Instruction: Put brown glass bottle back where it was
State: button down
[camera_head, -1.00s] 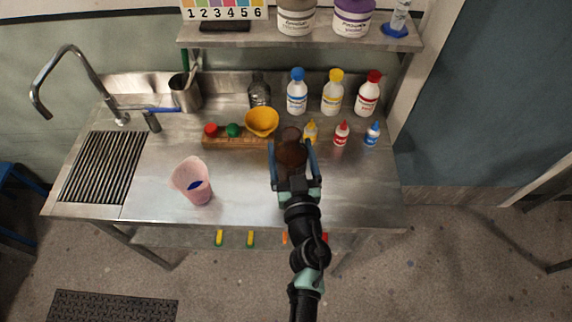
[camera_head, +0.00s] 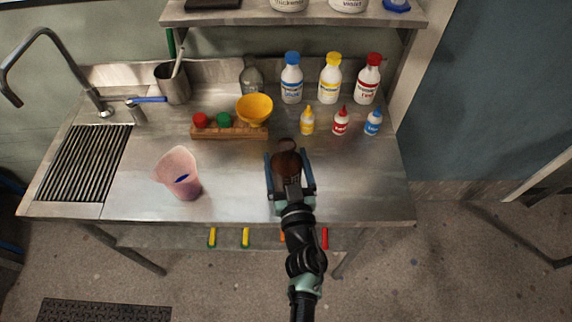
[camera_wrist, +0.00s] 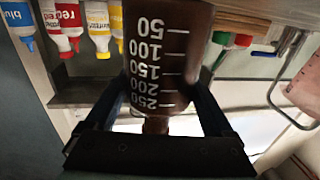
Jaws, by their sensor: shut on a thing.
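The brown glass bottle (camera_head: 286,164) is held between the two fingers of my gripper (camera_head: 289,160), over the front-right middle of the steel counter.
Small yellow (camera_head: 307,121), red (camera_head: 341,121) and blue (camera_head: 373,123) bottles stand behind to the right. A wooden rack (camera_head: 229,133) with a yellow bowl (camera_head: 254,109) is behind left. A pink beaker (camera_head: 180,174) stands left. The right front counter (camera_head: 365,190) is clear.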

jog(key=shift+f, duration=0.1)
grip_release()
jog(key=shift+f, duration=0.1)
jog(key=shift+r, duration=0.2)
jog(key=s+d, duration=0.2)
jog(key=s, duration=1)
jog(key=shift+p, duration=0.45)
